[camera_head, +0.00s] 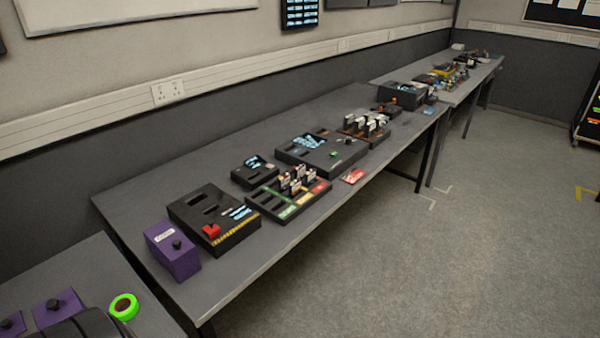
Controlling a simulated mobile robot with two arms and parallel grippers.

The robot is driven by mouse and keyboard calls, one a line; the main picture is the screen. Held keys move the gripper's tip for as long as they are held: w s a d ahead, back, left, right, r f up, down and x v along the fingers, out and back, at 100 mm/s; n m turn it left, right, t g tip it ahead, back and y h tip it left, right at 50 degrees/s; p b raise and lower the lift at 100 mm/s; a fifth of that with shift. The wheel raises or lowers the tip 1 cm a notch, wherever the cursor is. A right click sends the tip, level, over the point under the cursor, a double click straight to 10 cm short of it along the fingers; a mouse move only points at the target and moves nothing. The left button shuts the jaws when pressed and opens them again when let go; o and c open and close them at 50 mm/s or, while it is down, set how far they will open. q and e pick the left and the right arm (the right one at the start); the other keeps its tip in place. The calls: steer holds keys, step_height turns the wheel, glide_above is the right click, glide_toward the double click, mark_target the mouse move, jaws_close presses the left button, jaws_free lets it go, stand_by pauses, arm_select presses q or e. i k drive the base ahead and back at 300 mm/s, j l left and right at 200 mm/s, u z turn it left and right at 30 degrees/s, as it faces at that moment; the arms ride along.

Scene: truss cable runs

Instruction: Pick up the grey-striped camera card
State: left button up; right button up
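Several small upright cards (297,179) with pale and dark faces stand in a black tray with coloured sections (290,211) on the long grey table. More pale cards (370,124) stand in a dark rack farther along the same table. The cards are too small to tell which one has grey stripes. A flat red card or label (354,176) lies near the table's front edge, right of the tray. Neither of my grippers is in view.
The long grey table (250,265) also holds a purple box (172,250), a black unit with a red part (214,219) and a larger black panel (322,154). A green tape roll (124,307) lies on the near-left table. The floor (430,270) at right is open.

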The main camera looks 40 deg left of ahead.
mark_target(284, 181)
steer(key=i+u, duration=0.4)
steer(key=i+l+u, duration=0.15)
steer(key=u, duration=0.3)
steer(key=i+l+u, duration=0.25)
steer(key=i+u, duration=0.15)
steer(key=i+l+u, duration=0.2)
steer(key=l+u, duration=0.25)
steer(key=i+j, duration=0.05)
steer(key=j, duration=0.05)
